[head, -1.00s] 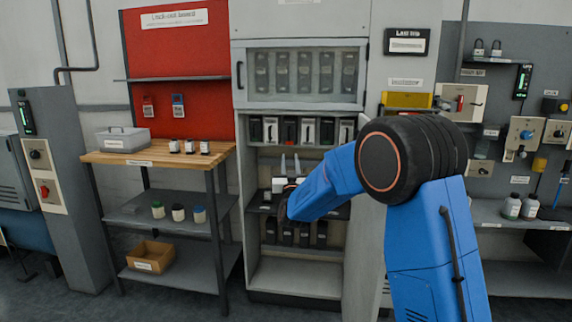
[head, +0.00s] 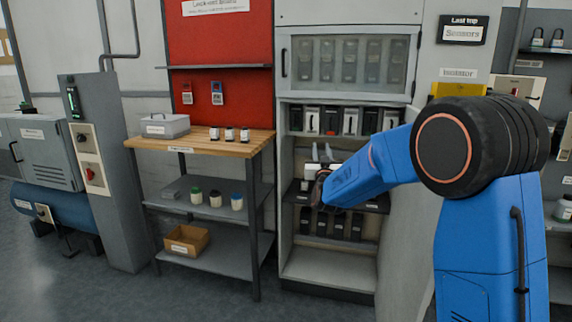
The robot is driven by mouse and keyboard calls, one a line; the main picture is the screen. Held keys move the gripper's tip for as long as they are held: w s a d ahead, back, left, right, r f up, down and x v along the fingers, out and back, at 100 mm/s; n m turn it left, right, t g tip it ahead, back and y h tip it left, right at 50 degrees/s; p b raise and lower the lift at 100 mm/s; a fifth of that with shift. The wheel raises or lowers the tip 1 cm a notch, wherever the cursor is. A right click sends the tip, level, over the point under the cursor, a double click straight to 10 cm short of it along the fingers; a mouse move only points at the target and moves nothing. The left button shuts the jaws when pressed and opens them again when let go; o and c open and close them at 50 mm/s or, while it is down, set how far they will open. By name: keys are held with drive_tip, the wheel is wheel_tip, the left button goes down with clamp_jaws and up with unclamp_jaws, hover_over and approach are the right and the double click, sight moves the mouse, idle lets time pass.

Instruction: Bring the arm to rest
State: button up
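My blue arm reaches from the right of the head view toward the open grey cabinet (head: 328,265). My gripper (head: 325,156) is small and partly hidden behind the arm's wrist. Its two pale fingers point up in front of the cabinet's shelves. The fingers look apart with a gap between them, and nothing shows in that gap.
A wood-topped bench (head: 200,149) stands left of the cabinet, with a grey lidded box (head: 165,126) and small jars on top. A cardboard box (head: 185,241) sits on its low shelf. A grey post (head: 100,170) stands further left. Open floor lies in front.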

drive_tip(key=s+d+f+n+g+y, duration=0.1)
drive_tip(key=s+d+g, duration=0.2)
drive_tip(key=s, duration=0.6)
drive_tip(key=s+d+g+y, duration=0.2)
drive_tip(key=s+d+g, duration=0.2)
drive_tip(key=s, duration=0.6)
drive_tip(key=s+d+f+g, duration=0.3)
drive_tip(key=s+f, duration=0.2)
drive_tip(key=s, duration=0.9)
drive_tip(key=s+d+f+g+h, duration=0.1)
drive_tip(key=s+d+f+g, duration=0.2)
drive_tip(key=s, duration=1)
drive_tip(key=s+d+f+g+h, duration=0.1)
drive_tip(key=s+d+f+g, duration=0.2)
drive_tip(key=s+f, duration=0.5)
drive_tip(key=s, duration=0.6)
drive_tip(key=shift+s+m+g, duration=0.3)
drive_tip(key=shift+s+m, duration=0.05)
drive_tip(key=shift+m, duration=0.05)
drive_tip(key=shift+r, duration=0.1)
